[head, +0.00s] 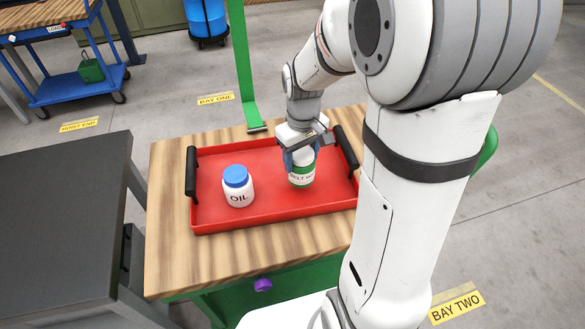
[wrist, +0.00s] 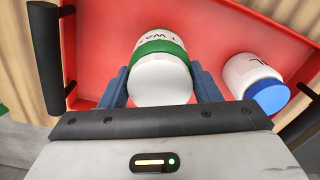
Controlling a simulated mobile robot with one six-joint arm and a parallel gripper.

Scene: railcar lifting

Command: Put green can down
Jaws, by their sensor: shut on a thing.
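The green can (head: 302,176) is a white container with a green band and partly hidden lettering. It is at the right part of the red tray (head: 262,214), and I cannot tell whether its base touches the tray floor. My gripper (head: 302,152) comes down over it from above and is shut on it. In the wrist view the can (wrist: 160,78) sits between my two blue fingers (wrist: 161,88), with its white top towards me. My arm hides part of the scene to the right.
A white OIL jar with a blue lid (head: 237,187) stands in the tray, left of the can; the wrist view shows it too (wrist: 255,80). Black handles (head: 191,172) rise at both tray ends. A green post (head: 243,70) stands behind the wooden table (head: 168,235). A dark bench (head: 60,210) is at left.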

